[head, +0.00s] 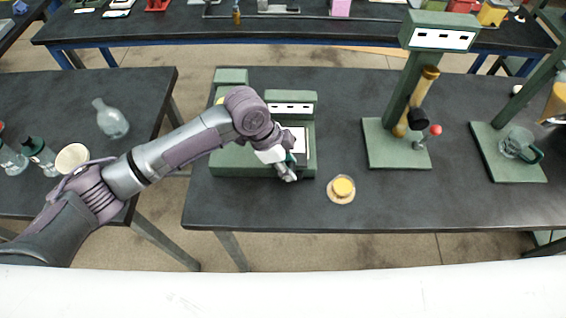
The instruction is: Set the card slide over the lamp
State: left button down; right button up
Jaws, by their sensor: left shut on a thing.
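My left gripper (286,172) reaches over the front of a green bench unit (235,160) and is shut on a small dark green piece (291,157). This piece looks like the grip of the card slide, but the fingers and wrist hide most of it. A bright white panel (299,133) lies on the right part of the unit, just behind the fingers. I cannot tell whether it is the lamp face or a card. Behind it stands a green block (291,97) with a white marked strip. My right gripper is not in view.
A green stand (396,150) with a tilted amber tube and red knob is farther right, then another stand (505,165) with a glass jug (517,145). The table's front middle is clear.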

pick_arm(q)
jog(key=shift+s+d, duration=0.1)
jog(key=shift+d, duration=0.1)
jog(key=c, duration=1.1)
grip_release()
jog(key=shift+c, duration=0.2)
jog(key=o, duration=0.4)
jog(key=shift+d, duration=0.15)
jog(key=shift+a+r, duration=0.2)
jog(key=v, duration=1.1)
jog(key=shift+r, duration=0.25)
jog(key=shift+a, duration=0.1)
